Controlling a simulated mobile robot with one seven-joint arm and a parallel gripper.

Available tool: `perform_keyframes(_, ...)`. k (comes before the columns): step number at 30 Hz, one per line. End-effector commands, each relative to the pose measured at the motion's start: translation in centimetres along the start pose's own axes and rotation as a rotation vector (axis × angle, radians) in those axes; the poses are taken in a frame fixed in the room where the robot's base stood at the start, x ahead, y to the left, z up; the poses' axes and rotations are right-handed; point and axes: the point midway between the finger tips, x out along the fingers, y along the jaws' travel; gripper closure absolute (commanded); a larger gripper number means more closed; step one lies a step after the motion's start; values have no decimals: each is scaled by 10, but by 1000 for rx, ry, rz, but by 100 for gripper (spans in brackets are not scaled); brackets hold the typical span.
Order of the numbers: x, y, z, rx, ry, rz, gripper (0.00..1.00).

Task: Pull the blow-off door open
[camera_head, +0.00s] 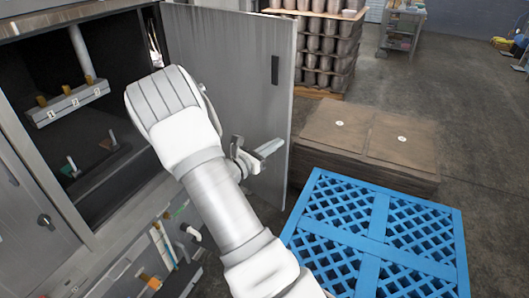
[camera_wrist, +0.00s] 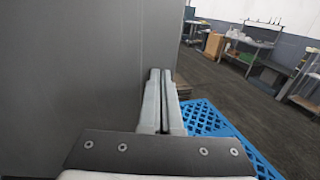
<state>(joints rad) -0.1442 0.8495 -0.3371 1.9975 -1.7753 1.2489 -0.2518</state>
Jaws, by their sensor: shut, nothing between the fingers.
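The blow-off door (camera_head: 235,60) is a tall grey panel that stands swung out from the dark cabinet opening (camera_head: 110,110). A small dark slot or grip (camera_head: 275,70) sits near its free edge. In the wrist view the grey door face (camera_wrist: 80,70) fills the left side. My gripper (camera_head: 278,147) is in front of the lower part of the door near its free edge, with my arm crossing the view. In the wrist view its fingers (camera_wrist: 158,76) are together and empty, beside the door face. I cannot tell whether they touch it.
A blue lattice pallet (camera_head: 372,235) lies to the right, with a brown covered stack (camera_head: 365,150) behind it. Stacked pots (camera_head: 325,50) stand behind the door. The cabinet holds a valve box (camera_head: 68,103) and small levers. Open grey floor lies at the far right.

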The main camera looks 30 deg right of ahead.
Motion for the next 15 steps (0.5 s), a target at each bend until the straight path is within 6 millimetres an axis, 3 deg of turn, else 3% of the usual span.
perform_keyframes(3,38,-2,-4,1,-2,-6,100)
perform_keyframes(9,90,3,-4,0,-1,-4,100)
perform_keyframes(15,111,6,-1,-1,-1,-1,100)
